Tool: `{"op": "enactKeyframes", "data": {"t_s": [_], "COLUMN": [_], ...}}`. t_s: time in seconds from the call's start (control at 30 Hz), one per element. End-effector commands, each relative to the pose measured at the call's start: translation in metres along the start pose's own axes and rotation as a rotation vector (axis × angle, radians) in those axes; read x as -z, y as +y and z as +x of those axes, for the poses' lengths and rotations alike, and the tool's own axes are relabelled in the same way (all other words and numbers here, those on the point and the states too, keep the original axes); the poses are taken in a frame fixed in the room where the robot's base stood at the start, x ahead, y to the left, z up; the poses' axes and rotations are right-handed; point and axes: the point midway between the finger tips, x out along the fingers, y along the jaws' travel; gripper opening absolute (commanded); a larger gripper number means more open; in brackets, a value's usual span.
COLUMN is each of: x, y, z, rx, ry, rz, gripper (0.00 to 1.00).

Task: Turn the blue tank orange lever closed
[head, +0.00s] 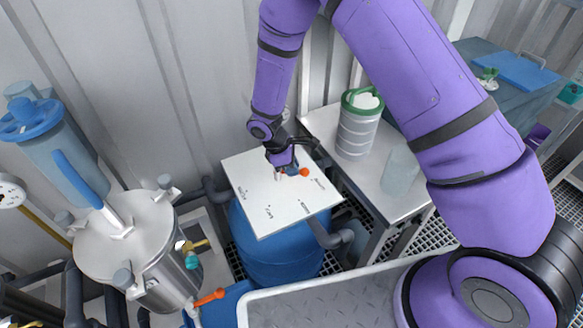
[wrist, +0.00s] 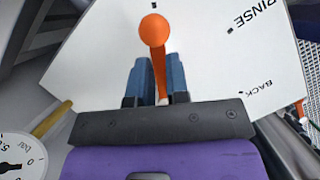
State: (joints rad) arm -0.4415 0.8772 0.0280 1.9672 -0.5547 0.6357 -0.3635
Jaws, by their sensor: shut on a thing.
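The blue tank (head: 272,250) stands below the middle of the head view, with a white labelled plate (head: 264,205) on top. The orange lever with a round ball end (head: 304,172) is at the plate's upper part; its ball also shows in the wrist view (wrist: 154,30). My gripper (head: 284,168) is over the plate. In the wrist view its two blue fingers (wrist: 155,80) stand either side of the lever's orange shaft, shut on it, with the ball beyond the fingertips. The plate reads "RINSE" and "BACK" in the wrist view. The lever's pivot is hidden by my gripper.
A steel vessel (head: 120,240) with a blue-handled top stands at the left. A second orange lever (head: 210,297) is low, near the blue tank. A metal table (head: 395,200) with a green-rimmed canister (head: 357,130) is at the right. A gauge (wrist: 18,155) shows lower left in the wrist view.

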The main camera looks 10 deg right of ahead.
Motion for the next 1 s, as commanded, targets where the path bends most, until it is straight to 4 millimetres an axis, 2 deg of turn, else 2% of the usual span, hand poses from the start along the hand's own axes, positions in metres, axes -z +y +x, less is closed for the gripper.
{"op": "enactKeyframes", "data": {"t_s": [0.43, 0.47, 0.57, 0.87, 1.0], "x": [0.001, 0.001, 0.001, 0.000, 0.000], "y": [0.002, 0.002, 0.001, 0.001, 0.001], "z": [-0.001, -0.001, -0.001, -0.001, -0.012], "rx": [-0.007, -0.007, -0.007, -0.006, -0.007], "ry": [0.002, 0.002, 0.002, 0.001, 0.003], "rz": [-0.013, -0.013, -0.013, -0.011, -0.010], "gripper": [0.00, 0.18, 0.41, 0.41, 0.41]}}
